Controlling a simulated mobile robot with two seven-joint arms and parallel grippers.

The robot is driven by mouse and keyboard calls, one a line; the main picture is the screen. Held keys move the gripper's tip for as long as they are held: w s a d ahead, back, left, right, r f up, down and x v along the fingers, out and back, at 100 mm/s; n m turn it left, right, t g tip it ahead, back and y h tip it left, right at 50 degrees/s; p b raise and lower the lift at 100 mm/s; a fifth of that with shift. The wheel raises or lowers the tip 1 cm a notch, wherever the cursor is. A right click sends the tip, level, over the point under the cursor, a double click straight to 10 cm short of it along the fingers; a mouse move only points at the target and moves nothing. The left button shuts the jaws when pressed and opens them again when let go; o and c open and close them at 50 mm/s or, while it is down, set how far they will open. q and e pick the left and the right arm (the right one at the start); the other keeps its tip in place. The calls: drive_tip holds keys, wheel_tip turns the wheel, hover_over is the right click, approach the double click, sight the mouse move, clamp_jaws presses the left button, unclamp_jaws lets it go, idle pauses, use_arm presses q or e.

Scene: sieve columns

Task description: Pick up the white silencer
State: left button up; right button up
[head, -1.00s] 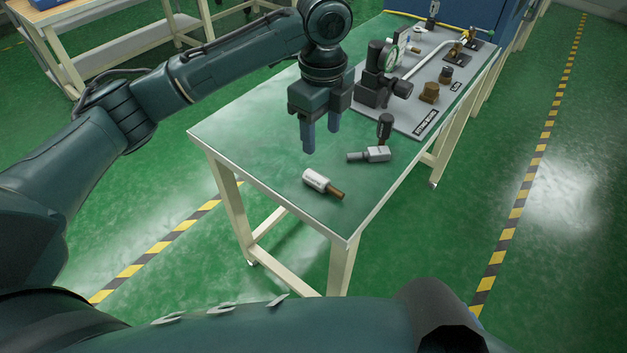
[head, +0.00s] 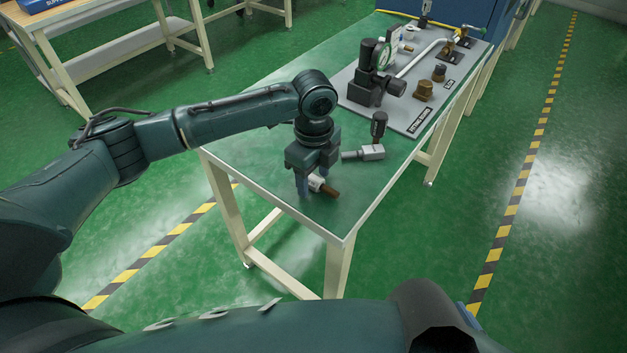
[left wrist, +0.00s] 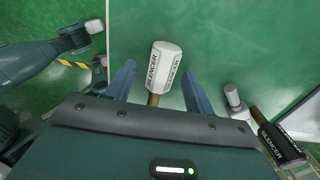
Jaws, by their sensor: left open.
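The white silencer (head: 316,183) lies on the green table top near its front corner, with its brown threaded end pointing right in the head view. My left gripper (head: 311,188) is low over it, pointing down, and partly hides it. In the left wrist view the white silencer (left wrist: 163,67) sits between the two open fingers of my left gripper (left wrist: 158,70), with a gap on both sides. Its brown end points back toward the palm. The fingers do not appear closed on it. My right gripper is not seen.
A grey board (head: 405,118) with valves and a gauge fills the far part of the table.

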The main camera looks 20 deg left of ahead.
use_arm(q)
drive_tip(key=shift+f, duration=0.15)
drive_tip(key=c, duration=1.2)
drive_tip(key=shift+o, duration=0.2)
